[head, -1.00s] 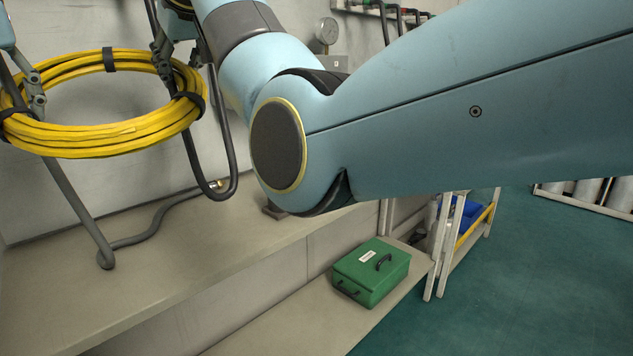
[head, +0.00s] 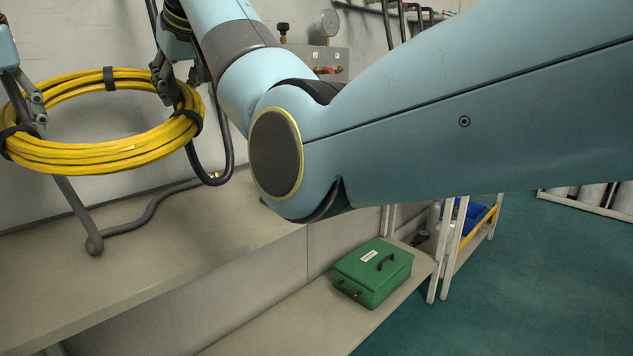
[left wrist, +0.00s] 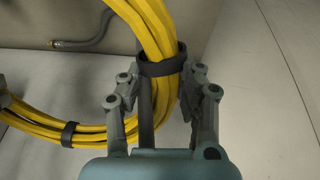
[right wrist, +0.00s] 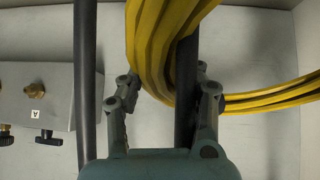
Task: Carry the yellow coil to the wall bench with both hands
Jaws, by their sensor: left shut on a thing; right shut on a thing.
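The yellow coil (head: 95,155), bound with dark straps, hangs nearly level above the wall bench (head: 150,265), with a clear gap under it. My left gripper (head: 38,112) is shut on the coil's left side; in the left wrist view its fingers (left wrist: 163,88) are beside a dark strap (left wrist: 162,62). My right gripper (head: 168,82) is shut on the coil's right side. In the right wrist view the coil (right wrist: 165,45) passes between the fingers (right wrist: 167,95). My right arm hides part of the bench and wall.
A grey hose (head: 150,210) with a brass end lies on the bench; dark hoses hang close by my right gripper. A valve panel (head: 335,62) is on the wall. A green box (head: 372,270) sits on a lower shelf. The bench's front part is clear.

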